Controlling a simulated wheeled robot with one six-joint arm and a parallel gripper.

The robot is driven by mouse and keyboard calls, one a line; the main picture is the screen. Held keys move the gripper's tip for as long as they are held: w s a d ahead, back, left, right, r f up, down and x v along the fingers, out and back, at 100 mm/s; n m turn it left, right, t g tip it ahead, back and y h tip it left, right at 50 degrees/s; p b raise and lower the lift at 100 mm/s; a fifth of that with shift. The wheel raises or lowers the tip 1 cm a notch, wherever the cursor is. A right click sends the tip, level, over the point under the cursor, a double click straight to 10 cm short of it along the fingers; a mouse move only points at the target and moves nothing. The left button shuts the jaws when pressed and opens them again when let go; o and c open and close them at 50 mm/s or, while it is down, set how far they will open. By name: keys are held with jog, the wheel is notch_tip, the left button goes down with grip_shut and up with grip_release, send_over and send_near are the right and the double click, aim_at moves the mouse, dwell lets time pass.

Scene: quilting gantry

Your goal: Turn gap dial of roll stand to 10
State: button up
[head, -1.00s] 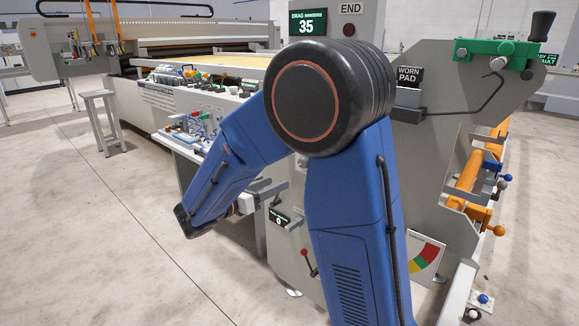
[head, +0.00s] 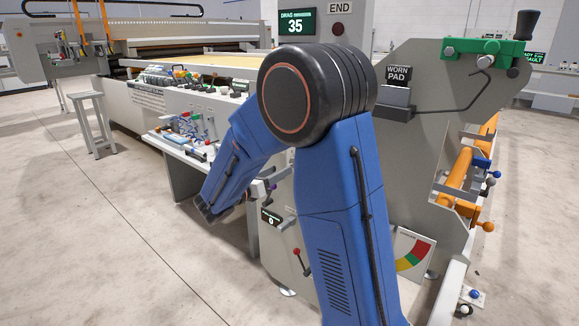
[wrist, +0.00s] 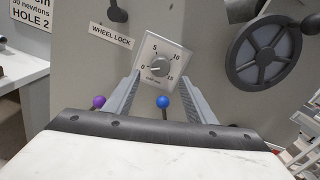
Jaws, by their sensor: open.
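I cannot tell for sure which mark the knob points to. My gripper (wrist: 160,82) is open, with one finger on each side of the dial's lower part in the picture. Nothing is between the fingers that I can see gripped; I cannot tell whether they touch the plate. In the head view my blue arm hides the dial.
A WHEEL LOCK label (wrist: 111,36) is left of the dial, and a dark handwheel (wrist: 266,53) is right. A purple ball knob (wrist: 98,102) and a blue one (wrist: 163,102) are below. A red-knobbed lever (head: 298,257) stands low on the roll stand (head: 410,170).

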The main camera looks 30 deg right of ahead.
jog(key=x, duration=0.7)
jog(key=shift+c, duration=0.5)
jog(key=c, duration=0.9)
